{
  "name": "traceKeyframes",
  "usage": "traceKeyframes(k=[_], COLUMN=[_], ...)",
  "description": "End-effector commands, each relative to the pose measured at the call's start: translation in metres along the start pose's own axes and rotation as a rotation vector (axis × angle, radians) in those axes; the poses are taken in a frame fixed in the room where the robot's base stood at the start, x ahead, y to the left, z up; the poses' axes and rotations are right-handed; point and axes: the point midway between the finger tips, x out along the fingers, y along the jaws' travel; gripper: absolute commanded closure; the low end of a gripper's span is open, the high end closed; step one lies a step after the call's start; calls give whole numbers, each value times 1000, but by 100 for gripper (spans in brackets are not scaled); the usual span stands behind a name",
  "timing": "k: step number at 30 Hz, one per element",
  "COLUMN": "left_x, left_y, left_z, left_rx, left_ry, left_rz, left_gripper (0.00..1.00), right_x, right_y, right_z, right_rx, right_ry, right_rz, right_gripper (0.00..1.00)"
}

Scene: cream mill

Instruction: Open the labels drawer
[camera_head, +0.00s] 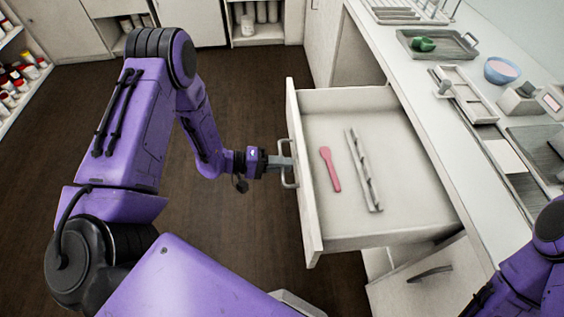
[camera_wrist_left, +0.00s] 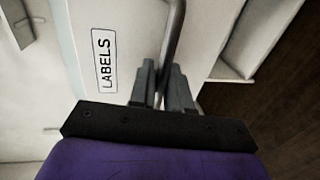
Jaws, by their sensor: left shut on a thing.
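The labels drawer (camera_head: 400,215) is pulled well out from the white counter unit. Inside lie a pink spatula-like tool (camera_head: 331,169) and a grey slotted strip (camera_head: 363,170). My left gripper (camera_head: 287,163) is at the drawer's front, shut on its metal bar handle (camera_head: 291,178). In the left wrist view, the gripper fingers (camera_wrist_left: 164,85) close around the handle (camera_wrist_left: 174,40), beside a tag reading LABELS (camera_wrist_left: 104,60) on the drawer front. My right arm shows at the lower right of the head view; its gripper is out of frame.
The countertop (camera_head: 415,100) holds a grey tray with a green item (camera_head: 423,44), a blue bowl (camera_head: 502,71) and several small fixtures. Another handle (camera_head: 430,272) shows below the drawer. Dark floor (camera_head: 240,90) is clear left of the drawer. Shelves with jars (camera_head: 20,82) stand far left.

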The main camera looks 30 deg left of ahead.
Motion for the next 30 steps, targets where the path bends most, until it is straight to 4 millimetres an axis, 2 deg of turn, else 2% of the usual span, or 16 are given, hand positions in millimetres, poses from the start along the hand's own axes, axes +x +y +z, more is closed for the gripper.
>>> traceKeyframes(k=[9, 10, 11, 20, 23, 30], left_x=[0, 0, 0, -2, -13, -69], left_y=[-1, -1, -1, -1, -1, -1], left_z=[1, 1, 1, 0, -1, 0], left_rx=[1, 0, 0, 1, 2, 1], left_ry=[-5, -4, -4, 0, 2, 3], left_rz=[-2, -2, -2, -1, 0, -1], left_gripper=[100, 76, 67, 67, 67, 67], right_x=[0, 0, 0, 0, 2, 8], right_y=[0, 0, 0, 0, 0, -1], right_z=[0, 0, 0, 0, 1, 3], right_rx=[0, 0, 0, 0, 0, 0], right_ry=[0, 0, 0, 0, 0, 0], right_rz=[0, 0, 0, 0, 0, 0], right_gripper=[57, 57, 57, 57, 57, 57])
